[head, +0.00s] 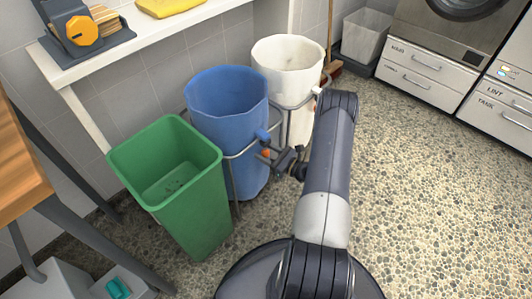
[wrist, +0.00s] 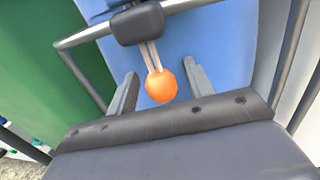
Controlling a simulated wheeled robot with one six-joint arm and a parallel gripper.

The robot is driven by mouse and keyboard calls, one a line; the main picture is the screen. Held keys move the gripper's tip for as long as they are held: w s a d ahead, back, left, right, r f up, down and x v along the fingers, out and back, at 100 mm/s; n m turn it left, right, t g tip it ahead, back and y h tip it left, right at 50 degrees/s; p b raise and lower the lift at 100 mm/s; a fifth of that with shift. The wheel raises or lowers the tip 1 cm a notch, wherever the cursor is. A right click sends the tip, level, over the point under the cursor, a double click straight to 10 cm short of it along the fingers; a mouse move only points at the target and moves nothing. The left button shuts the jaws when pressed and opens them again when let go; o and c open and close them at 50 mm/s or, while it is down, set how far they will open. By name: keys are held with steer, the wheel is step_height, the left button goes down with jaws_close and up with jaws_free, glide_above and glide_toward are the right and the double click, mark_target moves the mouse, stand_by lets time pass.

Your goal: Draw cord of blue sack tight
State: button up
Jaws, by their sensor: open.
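The blue sack (head: 228,95) hangs open in a grey metal frame (head: 241,153), between a green bin and a white sack. Its cord (wrist: 153,56) comes out of a dark cord lock (wrist: 138,24) on the frame's rim and ends in an orange ball (wrist: 161,86). In the head view the orange ball (head: 265,153) is small, just below the blue-grey lock. My gripper (wrist: 159,90) is open, with one finger on each side of the orange ball. I cannot tell whether either finger touches it. In the head view my gripper (head: 272,155) is at the sack's front right.
A green bin (head: 190,200) stands at the left and a white sack (head: 287,55) at the back right. A white shelf (head: 150,35) runs along the wall. A wooden table edge (head: 20,160) is at the far left. The pebbled floor (head: 430,190) is clear at the right.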

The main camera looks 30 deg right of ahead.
jaws_close()
stand_by(0.6)
